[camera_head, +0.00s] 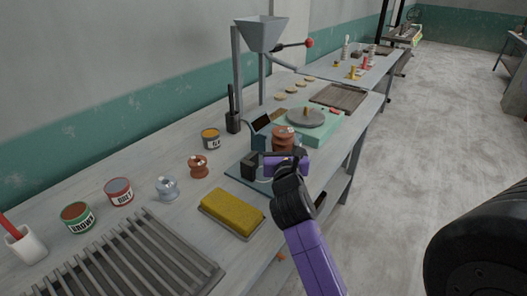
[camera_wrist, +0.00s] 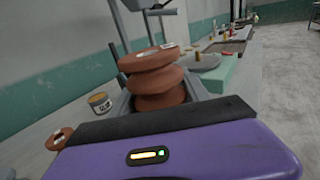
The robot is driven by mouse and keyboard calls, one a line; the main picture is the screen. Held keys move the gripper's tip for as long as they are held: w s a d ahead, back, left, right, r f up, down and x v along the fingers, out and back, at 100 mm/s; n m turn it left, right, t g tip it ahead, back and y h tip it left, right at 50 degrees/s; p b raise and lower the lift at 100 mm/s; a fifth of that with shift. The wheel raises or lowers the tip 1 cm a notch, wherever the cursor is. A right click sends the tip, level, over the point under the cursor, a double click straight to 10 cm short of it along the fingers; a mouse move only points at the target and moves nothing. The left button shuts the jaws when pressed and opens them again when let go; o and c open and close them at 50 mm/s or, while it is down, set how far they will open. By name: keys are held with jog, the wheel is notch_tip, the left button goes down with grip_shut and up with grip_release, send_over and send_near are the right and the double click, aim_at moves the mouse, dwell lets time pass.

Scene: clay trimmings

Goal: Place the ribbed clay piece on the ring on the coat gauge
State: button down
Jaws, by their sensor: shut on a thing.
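The ribbed clay piece (camera_head: 284,137) is reddish brown with stacked round ridges. My gripper (camera_head: 285,157) is shut on its lower part, and the piece stands about upright. In the wrist view the clay piece (camera_wrist: 155,78) rises beyond the dark finger pad, its lower end hidden. The coat gauge is a blue-grey unit with a flat base (camera_head: 238,167), a black block (camera_head: 249,164) and a dark screen (camera_head: 262,122). A pale ring (camera_head: 262,179) shows partly on the base, mostly behind my gripper. I cannot tell whether the piece touches the gauge.
A yellow sponge (camera_head: 232,211) lies in front of the gauge. A smaller brown piece (camera_head: 198,166), a grey-blue piece (camera_head: 167,188) and several labelled tins (camera_head: 119,191) stand left. A green unit with a round grey plate (camera_head: 306,118) is behind. The bench's right edge is close to my arm.

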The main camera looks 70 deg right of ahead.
jog(key=shift+w+d+f+b, duration=0.25)
jog(key=shift+w+f, duration=0.4)
jog(key=shift+w, duration=0.4)
jog(key=shift+w+d+f+b, duration=0.3)
jog(key=shift+w+f, duration=0.35)
jog(key=shift+w, duration=0.4)
jog(key=shift+w+d+f+b, duration=0.25)
jog(key=shift+w+f, duration=0.4)
jog(key=shift+w, duration=0.4)
jog(key=c, duration=0.8)
grip_release()
jog(key=shift+f, duration=0.2)
jog(key=shift+a, duration=0.1)
